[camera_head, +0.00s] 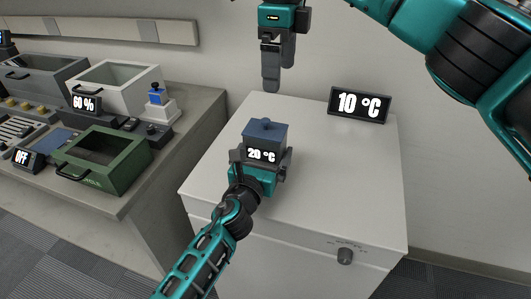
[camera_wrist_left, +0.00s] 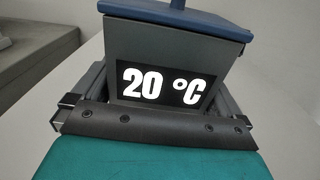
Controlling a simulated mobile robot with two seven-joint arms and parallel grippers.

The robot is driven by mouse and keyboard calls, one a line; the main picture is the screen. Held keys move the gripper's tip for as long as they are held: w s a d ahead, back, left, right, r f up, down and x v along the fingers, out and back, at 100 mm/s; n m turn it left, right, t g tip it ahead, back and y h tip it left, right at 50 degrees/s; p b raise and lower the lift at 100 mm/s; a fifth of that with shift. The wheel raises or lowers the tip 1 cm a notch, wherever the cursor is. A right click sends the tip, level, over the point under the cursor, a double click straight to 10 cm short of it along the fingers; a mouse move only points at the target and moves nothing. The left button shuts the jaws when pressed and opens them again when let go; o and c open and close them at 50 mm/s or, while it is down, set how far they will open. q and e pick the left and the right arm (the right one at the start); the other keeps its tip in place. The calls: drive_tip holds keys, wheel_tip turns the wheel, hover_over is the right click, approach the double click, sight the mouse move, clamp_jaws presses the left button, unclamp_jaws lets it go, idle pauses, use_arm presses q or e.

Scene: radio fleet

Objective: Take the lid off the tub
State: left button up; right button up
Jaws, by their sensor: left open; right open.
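The grey tub (camera_head: 274,145) stands on the white cabinet top with a display reading 20 °C on its front. Its blue lid (camera_head: 266,128) with a small knob is on top. In the left wrist view the tub (camera_wrist_left: 180,45) fills the middle and the lid (camera_wrist_left: 185,17) is cut off by the upper edge. My left gripper (camera_head: 261,156) is open, with one finger on each side of the tub; I cannot tell whether they touch it. My right gripper (camera_head: 278,80) is open and empty, pointing down in the air above and behind the lid.
A black sign (camera_head: 359,105) reading 10 °C stands at the back right of the white cabinet (camera_head: 335,185). A knob (camera_head: 345,256) is on its front. On the grey bench to the left are a green open bin (camera_head: 105,170), a white bin and other equipment. The cabinet's right side is clear.

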sight(265, 126)
use_arm(q)
drive_tip(key=shift+w, duration=0.2)
drive_tip(key=c, duration=1.1)
use_arm(e)
drive_tip(key=f+y, duration=0.1)
drive_tip(key=f, duration=0.3)
drive_tip(key=a+f+t+y, duration=0.1)
drive_tip(key=f, duration=0.3)
drive_tip(key=f+y, duration=0.2)
drive_tip(key=f, duration=0.2)
drive_tip(key=shift+w+a+f, duration=0.25)
drive_tip(key=shift+a+f, duration=0.1)
drive_tip(key=shift+f, duration=0.05)
drive_tip(key=c, duration=1.3)
